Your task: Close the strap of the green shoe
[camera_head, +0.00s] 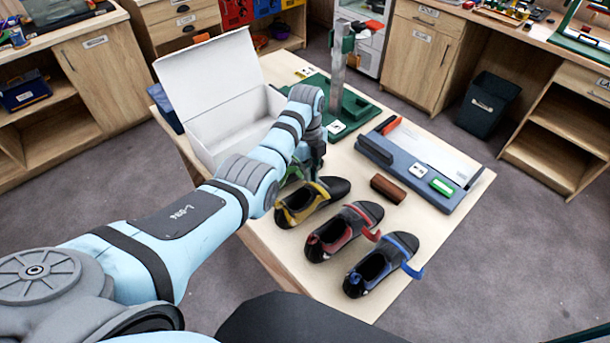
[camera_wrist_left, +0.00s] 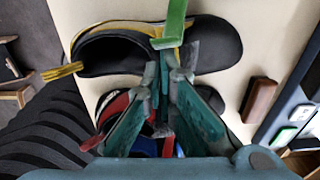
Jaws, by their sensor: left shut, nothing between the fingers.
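The green shoe is almost fully hidden behind my left arm in the head view; only a bit of green (camera_head: 293,170) shows beside the gripper. In the left wrist view its green strap (camera_wrist_left: 175,22) sticks out at the top edge, over the side of the yellow shoe (camera_wrist_left: 110,52). The shoe's body is outside that view. My left gripper (camera_wrist_left: 168,75) is shut and empty, its fingertips just below the strap's end in the picture. I cannot tell whether they touch it. In the head view the gripper (camera_head: 316,168) is above the yellow shoe's far side.
The yellow shoe (camera_head: 300,207), red shoe (camera_head: 335,240) and blue shoe (camera_head: 375,275) stand in a row. The red and blue straps stick out. A brown block (camera_head: 388,189), a grey-blue tray (camera_head: 440,195), a white open box (camera_head: 205,140) and a green stand (camera_head: 350,105) lie around them.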

